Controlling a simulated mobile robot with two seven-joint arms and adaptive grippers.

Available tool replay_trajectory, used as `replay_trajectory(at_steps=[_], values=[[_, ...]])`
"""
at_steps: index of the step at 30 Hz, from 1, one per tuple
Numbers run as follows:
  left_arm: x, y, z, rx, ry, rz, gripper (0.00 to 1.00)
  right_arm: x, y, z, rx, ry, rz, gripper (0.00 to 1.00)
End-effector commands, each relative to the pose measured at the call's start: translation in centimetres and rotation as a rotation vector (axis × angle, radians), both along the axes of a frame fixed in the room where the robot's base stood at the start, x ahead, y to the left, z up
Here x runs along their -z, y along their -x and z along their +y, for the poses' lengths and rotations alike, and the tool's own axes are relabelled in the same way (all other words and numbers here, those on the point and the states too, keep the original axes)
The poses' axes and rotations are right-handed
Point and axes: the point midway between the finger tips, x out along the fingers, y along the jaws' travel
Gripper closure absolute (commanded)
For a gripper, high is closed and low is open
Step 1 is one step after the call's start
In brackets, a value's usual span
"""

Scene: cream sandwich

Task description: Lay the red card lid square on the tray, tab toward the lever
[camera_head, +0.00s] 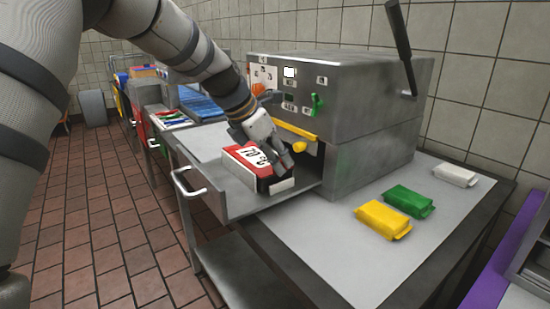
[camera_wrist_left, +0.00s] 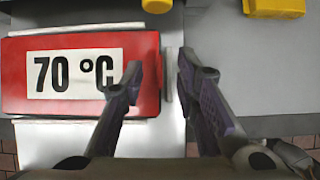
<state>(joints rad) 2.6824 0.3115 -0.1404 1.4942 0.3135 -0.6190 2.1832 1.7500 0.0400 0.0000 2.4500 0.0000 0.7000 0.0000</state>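The red card lid (camera_head: 236,157) has a white label reading 70 °C. It lies over a white tray (camera_head: 282,187) on the metal shelf at the machine's front. In the left wrist view the lid (camera_wrist_left: 140,50) lies nearly square to the picture, with white showing below its lower edge. A small pale tab (camera_wrist_left: 168,75) shows at its right edge. My left gripper (camera_head: 284,165) is down at the lid's right part. In the wrist view its fingers (camera_wrist_left: 160,72) stand apart, one over the lid and one beyond the tab. Whether they touch it is unclear. My right gripper is out of view.
Yellow (camera_head: 383,219), green (camera_head: 409,201) and white (camera_head: 455,175) packets lie on the pale worktop (camera_head: 335,255), which is clear at the front.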

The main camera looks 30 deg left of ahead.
Motion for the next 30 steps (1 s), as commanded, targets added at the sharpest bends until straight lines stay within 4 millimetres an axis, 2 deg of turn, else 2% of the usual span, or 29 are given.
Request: replay_trajectory(at_steps=[2, 5, 9, 15, 20, 30], values=[[-0.4, 0.2, 0.1, 0.0, -0.001, -0.001, 0.72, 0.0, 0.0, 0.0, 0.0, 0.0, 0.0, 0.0], [-2.1, 1.0, 0.4, -0.001, -0.002, -0.004, 0.72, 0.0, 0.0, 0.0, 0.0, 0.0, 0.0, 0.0], [-5.4, 2.9, 1.3, 0.0, -0.002, -0.005, 0.72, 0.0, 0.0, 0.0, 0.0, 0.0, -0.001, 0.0], [-9.1, 5.1, 2.2, -0.002, -0.002, -0.002, 0.72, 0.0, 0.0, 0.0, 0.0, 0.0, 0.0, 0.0], [-10.2, 5.7, 2.4, 0.0, 0.0, 0.0, 0.72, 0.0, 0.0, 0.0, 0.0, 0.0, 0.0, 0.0], [-10.2, 5.8, 2.4, 0.0, 0.0, 0.0, 0.72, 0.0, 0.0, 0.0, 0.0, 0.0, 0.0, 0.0]])
